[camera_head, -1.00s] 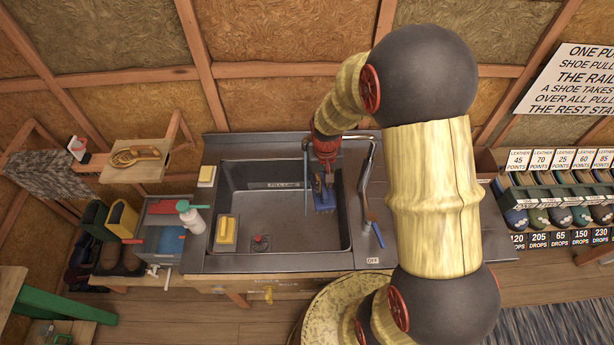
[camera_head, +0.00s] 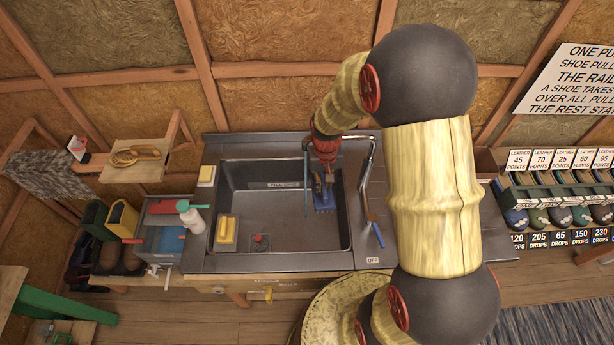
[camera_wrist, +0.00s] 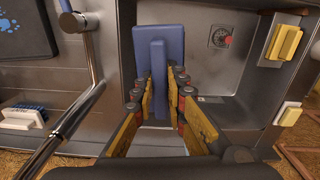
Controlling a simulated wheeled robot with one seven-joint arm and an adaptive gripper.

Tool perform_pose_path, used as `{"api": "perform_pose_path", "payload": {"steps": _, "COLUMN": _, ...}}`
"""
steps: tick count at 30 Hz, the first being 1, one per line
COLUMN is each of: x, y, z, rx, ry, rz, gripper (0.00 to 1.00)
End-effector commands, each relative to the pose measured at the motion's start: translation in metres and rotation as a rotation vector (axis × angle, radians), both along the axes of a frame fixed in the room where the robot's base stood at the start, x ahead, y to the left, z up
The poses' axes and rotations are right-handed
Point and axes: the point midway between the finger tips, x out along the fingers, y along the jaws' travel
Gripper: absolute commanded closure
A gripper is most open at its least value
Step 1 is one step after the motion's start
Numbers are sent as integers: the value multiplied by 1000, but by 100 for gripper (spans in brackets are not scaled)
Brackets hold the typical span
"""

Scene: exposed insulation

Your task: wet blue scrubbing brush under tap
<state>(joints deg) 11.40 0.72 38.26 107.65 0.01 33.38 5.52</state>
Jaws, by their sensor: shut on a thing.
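My gripper (camera_wrist: 157,100) is shut on the blue scrubbing brush (camera_wrist: 158,55), its fingers on either side of the upright blue part. In the head view the brush (camera_head: 325,200) is over the right part of the sink basin (camera_head: 265,240), beneath my gripper (camera_head: 322,178). The metal tap (camera_head: 368,158) stands just right of the brush, on the counter. In the wrist view the tap's pipe (camera_wrist: 88,50) runs down at the left, apart from the brush. I see no clear water stream on the brush.
A white bottle (camera_head: 193,220) stands left of the sink.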

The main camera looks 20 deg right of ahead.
Motion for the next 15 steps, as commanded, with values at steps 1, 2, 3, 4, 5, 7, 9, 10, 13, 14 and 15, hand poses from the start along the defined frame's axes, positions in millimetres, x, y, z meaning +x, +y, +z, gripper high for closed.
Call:
{"api": "perform_pose_path", "payload": {"steps": 1, "x": 0, "y": 0, "z": 0, "rx": 0, "ry": 0, "rz": 0, "gripper": 100}}
{"api": "perform_pose_path", "payload": {"steps": 2, "x": 0, "y": 0, "z": 0, "rx": 0, "ry": 0, "rz": 0, "gripper": 100}}
{"api": "perform_pose_path", "payload": {"steps": 3, "x": 0, "y": 0, "z": 0, "rx": 0, "ry": 0, "rz": 0, "gripper": 100}}
{"api": "perform_pose_path", "payload": {"steps": 4, "x": 0, "y": 0, "z": 0, "rx": 0, "ry": 0, "rz": 0, "gripper": 100}}
{"api": "perform_pose_path", "payload": {"steps": 5, "x": 0, "y": 0, "z": 0, "rx": 0, "ry": 0, "rz": 0, "gripper": 100}}
{"api": "perform_pose_path", "payload": {"steps": 7, "x": -1, "y": 0, "z": 2, "rx": 0, "ry": 0, "rz": 0, "gripper": 100}}
{"api": "perform_pose_path", "payload": {"steps": 9, "x": -4, "y": -1, "z": 5, "rx": 0, "ry": -1, "rz": 0, "gripper": 100}}
{"api": "perform_pose_path", "payload": {"steps": 10, "x": -6, "y": -2, "z": 7, "rx": 0, "ry": -1, "rz": 0, "gripper": 100}}
{"api": "perform_pose_path", "payload": {"steps": 13, "x": -13, "y": -3, "z": 13, "rx": 0, "ry": 0, "rz": 0, "gripper": 100}}
{"api": "perform_pose_path", "payload": {"steps": 14, "x": -15, "y": -4, "z": 15, "rx": 0, "ry": -1, "rz": 0, "gripper": 100}}
{"api": "perform_pose_path", "payload": {"steps": 15, "x": -18, "y": -4, "z": 17, "rx": 0, "ry": -1, "rz": -1, "gripper": 100}}
